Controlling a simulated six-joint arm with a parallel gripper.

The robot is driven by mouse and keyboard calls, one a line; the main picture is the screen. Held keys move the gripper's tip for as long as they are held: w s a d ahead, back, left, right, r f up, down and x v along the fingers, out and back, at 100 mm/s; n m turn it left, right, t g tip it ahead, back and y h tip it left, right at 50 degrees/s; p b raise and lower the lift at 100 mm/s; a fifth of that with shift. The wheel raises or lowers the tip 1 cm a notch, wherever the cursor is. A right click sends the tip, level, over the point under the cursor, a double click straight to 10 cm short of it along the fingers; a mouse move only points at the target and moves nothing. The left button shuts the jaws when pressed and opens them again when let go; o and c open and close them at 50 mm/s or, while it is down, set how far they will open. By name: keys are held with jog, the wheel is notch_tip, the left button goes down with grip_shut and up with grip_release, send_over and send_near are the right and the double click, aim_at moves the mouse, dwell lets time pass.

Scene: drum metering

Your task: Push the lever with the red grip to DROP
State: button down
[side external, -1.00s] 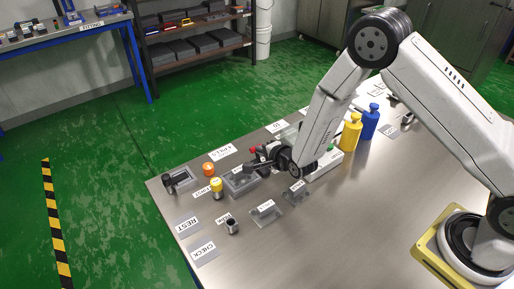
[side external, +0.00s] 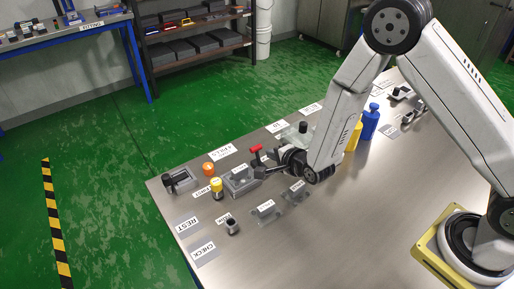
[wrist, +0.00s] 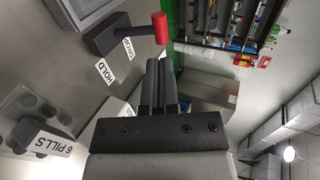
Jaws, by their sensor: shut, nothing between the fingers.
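The lever has a red grip (wrist: 160,28) on a dark arm and a dark base (wrist: 103,36), at the top of the wrist view. The red grip also shows in the side view (side external: 256,148). Labels DROP (wrist: 126,48) and HOLD (wrist: 105,71) lie beside the base; the grip is on the DROP label's side, but I cannot tell whether the lever is fully there. My gripper (wrist: 161,66) is shut and empty. Its fingertips are apart from the red grip in the wrist view. In the side view my gripper (side external: 261,171) is just below the lever.
A grey box (side external: 241,182), an orange button (side external: 208,168) and a yellow-topped post (side external: 217,187) stand to the left. Yellow (side external: 354,136) and blue (side external: 370,121) bottles stand behind my arm.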

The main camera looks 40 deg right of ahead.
jog(key=r+v, duration=0.1)
jog(key=v, duration=0.8)
jog(key=shift+w, duration=0.25)
jog(key=s+d+r+n+g, duration=0.2)
jog(key=s+d+n+g, duration=0.2)
jog(key=n, duration=0.5)
jog(key=s+d+r+n+g, duration=0.3)
jog(key=s+n+g, duration=0.3)
jog(key=s+n, duration=0.2)
jog(key=shift+d+n, duration=0.5)
jog(key=shift+w+r, duration=0.15)
jog(key=shift+r, duration=0.05)
